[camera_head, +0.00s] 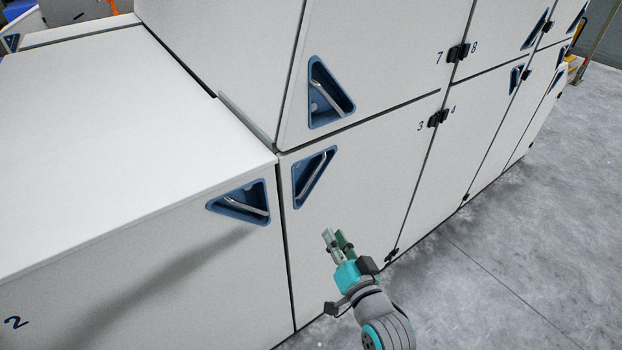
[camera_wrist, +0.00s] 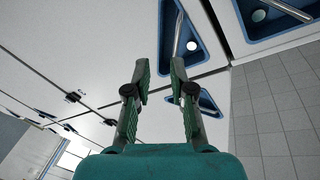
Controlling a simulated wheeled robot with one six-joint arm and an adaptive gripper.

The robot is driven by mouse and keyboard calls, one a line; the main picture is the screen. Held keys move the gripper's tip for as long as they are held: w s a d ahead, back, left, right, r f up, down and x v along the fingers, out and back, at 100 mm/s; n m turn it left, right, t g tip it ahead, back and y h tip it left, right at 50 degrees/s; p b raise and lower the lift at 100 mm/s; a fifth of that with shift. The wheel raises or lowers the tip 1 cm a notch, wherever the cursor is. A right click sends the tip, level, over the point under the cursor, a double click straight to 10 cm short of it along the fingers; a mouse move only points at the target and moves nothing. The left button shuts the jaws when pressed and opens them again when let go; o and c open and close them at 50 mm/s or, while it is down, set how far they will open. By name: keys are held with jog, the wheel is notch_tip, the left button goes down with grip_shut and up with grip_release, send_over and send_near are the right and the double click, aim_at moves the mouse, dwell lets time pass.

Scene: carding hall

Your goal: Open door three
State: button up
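Door three (camera_head: 370,180) is a white lower panel, marked 3 near its right edge; it looks shut. Its blue triangular recess with a metal handle (camera_head: 314,178) is at the upper left corner. My gripper (camera_head: 333,235) is in front of the door, below and right of that handle and apart from it. In the wrist view my gripper (camera_wrist: 160,65) has its two green fingers spread with nothing between them. What seems to be door three's handle (camera_wrist: 179,32) shows there beyond the fingers, up and to the right.
Door seven's handle (camera_head: 328,95) is just above, across a seam. The handle of the panel marked 2 (camera_head: 243,203) is close by on the left. Black hinges (camera_head: 438,118) line door three's right edge, beside door four. Grey floor (camera_head: 520,240) is open at the right.

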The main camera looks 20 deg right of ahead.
send_near(312, 180)
jog(key=shift+m+y, duration=0.3)
jog(key=w, duration=1)
jog(key=shift+w+a+f, duration=0.15)
jog(key=shift+w, duration=0.2)
grip_shut()
